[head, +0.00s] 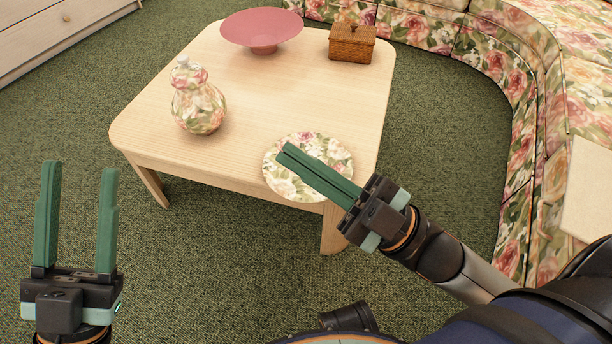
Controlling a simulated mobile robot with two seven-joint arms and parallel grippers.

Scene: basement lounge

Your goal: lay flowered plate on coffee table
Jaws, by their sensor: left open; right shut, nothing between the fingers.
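The flowered plate (299,145) is round, with a pink and green floral pattern. In the head view it appears at the near right corner of the pale wooden coffee table (270,100), its near rim showing past the table's front edge. My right gripper (283,152) is shut and empty, its green fingers pointing left across the plate from above; they hide part of it. I cannot tell whether they touch it. My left gripper (80,168) is open and empty, over the carpet to the left of the table's front.
A flowered lidded jar (199,108) stands on the table's left side. The table's middle is clear. A floral sofa (500,60) curves around the right, and a drawer unit (50,35) stands upper left.

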